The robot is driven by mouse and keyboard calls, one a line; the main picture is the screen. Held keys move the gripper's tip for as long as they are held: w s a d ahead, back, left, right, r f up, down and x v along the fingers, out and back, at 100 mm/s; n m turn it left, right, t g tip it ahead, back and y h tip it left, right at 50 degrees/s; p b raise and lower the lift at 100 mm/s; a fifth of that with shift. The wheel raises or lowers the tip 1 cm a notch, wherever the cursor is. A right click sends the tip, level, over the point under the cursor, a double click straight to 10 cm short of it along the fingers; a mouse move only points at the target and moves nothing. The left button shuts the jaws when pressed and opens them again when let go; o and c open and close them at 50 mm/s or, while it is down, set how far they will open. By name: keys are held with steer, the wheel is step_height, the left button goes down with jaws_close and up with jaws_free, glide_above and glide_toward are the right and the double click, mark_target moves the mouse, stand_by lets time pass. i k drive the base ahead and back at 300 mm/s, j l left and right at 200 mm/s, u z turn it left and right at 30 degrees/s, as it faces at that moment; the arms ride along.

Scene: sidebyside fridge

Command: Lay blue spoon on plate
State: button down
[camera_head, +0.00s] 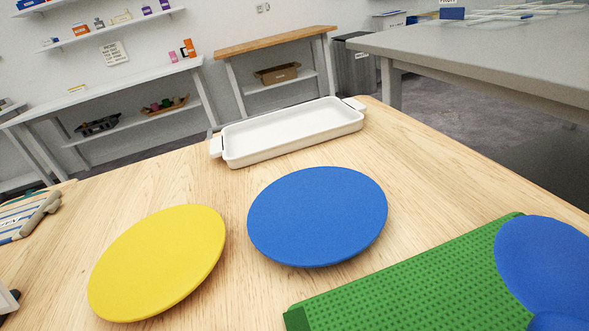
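A flat round blue plate (318,216) lies in the middle of the wooden table. A flat round yellow plate (158,262) lies to its left, apart from it. At the right edge a smooth blue oval piece (545,262) shows over the green studded mat, with another blue piece (562,321) below it. Both are cut off by the frame, and I cannot tell whether they are the blue spoon. No other spoon is clearly visible. I cannot make out my gripper's fingers.
The green studded mat (400,290) fills the lower right. A white tray with handles (293,132) stands behind the plates. Striped items (28,215) lie at the left edge. A small dark and white thing (7,300) is cut off at lower left. Bare wood surrounds the plates.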

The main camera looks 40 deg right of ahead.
mark_target(318, 205)
steer(key=i+l, duration=0.65)
steer(key=i, duration=0.15)
